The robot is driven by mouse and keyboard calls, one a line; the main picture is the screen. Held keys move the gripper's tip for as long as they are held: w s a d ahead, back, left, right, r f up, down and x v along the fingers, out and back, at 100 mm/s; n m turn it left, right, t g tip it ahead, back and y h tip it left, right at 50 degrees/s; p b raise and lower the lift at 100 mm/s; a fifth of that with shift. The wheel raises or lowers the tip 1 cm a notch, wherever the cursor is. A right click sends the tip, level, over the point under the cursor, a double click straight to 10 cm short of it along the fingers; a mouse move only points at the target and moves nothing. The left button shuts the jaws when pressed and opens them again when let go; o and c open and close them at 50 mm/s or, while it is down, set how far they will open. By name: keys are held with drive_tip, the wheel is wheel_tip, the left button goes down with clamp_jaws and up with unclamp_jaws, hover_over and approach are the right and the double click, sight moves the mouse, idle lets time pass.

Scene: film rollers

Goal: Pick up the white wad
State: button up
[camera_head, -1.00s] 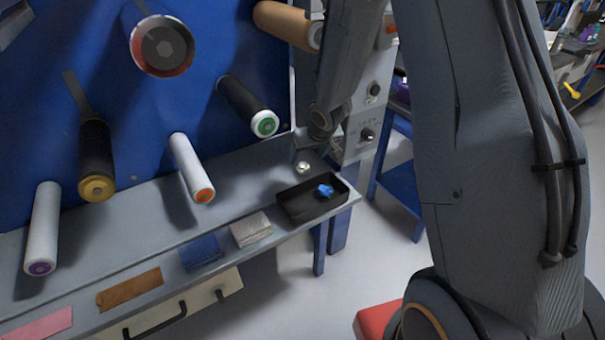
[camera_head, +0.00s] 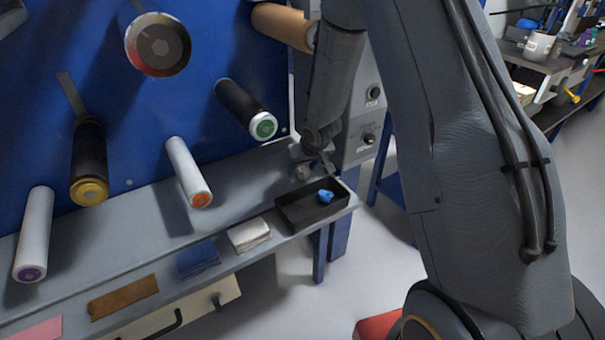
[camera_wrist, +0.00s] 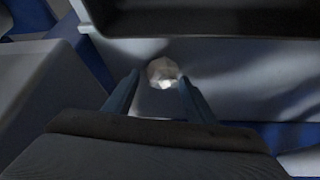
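The white wad (camera_wrist: 162,72) is a small crumpled pale lump on the grey shelf. In the wrist view it sits between the tips of my gripper's two fingers (camera_wrist: 158,85), with small gaps showing beside it. My gripper is open. In the head view my gripper (camera_head: 316,160) is low over the shelf's right end, and the wad (camera_head: 302,171) shows only dimly beside it. I cannot tell whether the fingers touch the wad.
A black tray (camera_head: 291,217) with a blue wad (camera_head: 326,196) in it stands close to the white wad. Several rollers jut from the blue panel (camera_head: 130,110) above the shelf.

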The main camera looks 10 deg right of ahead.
drive_tip(key=c, duration=0.6)
drive_tip(key=shift+r, duration=0.1)
